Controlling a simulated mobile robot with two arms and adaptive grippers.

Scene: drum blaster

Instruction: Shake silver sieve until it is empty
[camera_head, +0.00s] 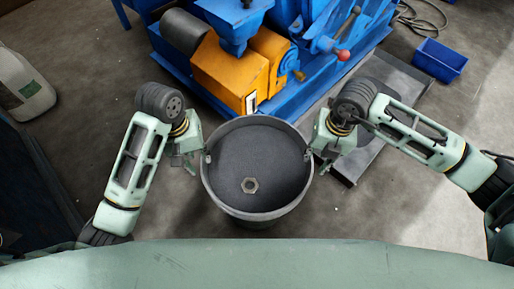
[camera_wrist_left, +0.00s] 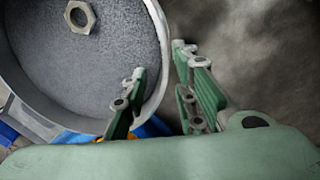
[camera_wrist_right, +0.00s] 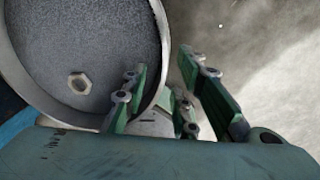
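The silver sieve (camera_head: 215,181) is a round grey metal vessel in the centre of the head view, its open top facing up. Grey grainy texture covers its inside floor; I cannot tell loose grains from mesh. A hex nut (camera_head: 250,185) lies inside, towards the near side, and shows in both wrist views (camera_wrist_left: 80,17) (camera_wrist_right: 79,83). My left gripper (camera_head: 200,154) is at the left rim and my right gripper (camera_head: 313,151) at the right rim. The exact finger contact is partly hidden.
A blue and orange machine (camera_head: 230,70) stands just behind the sieve. A flat grey metal plate (camera_head: 385,120) lies on the floor to the right. A blue bin (camera_head: 440,58) stands at the back right, and a pale container (camera_head: 22,88) at the far left.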

